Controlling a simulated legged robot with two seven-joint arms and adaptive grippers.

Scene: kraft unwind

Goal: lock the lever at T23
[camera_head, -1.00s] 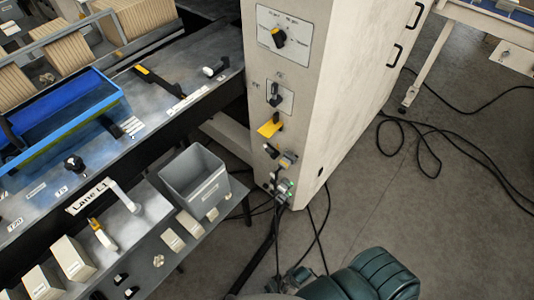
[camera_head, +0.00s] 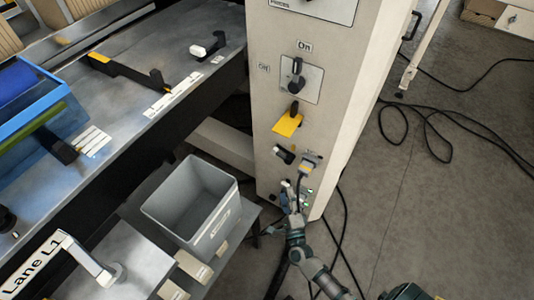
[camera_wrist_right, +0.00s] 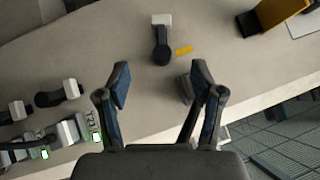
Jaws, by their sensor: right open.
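My right gripper (camera_head: 293,203) is in front of the lower part of the beige cabinet's face. In the right wrist view the gripper (camera_wrist_right: 160,88) is open, with nothing between its fingers. A black lever with a white tip (camera_wrist_right: 161,38) stands beyond the fingertips, apart from them, beside a small yellow tag. A small label that seems to read T23 (camera_wrist_right: 91,117) is left of the left finger, near green lights. Two more white-tipped black levers (camera_wrist_right: 60,93) are at the left. I cannot tell which lever belongs to T23. My left gripper is not in view.
The cabinet (camera_head: 265,115) carries an On/Off switch (camera_head: 297,76) and a yellow part (camera_head: 288,122) above the levers. A grey bin (camera_head: 190,205) stands close by at the left. Black cables (camera_head: 440,125) lie on the floor at the right, and others hang below the cabinet.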

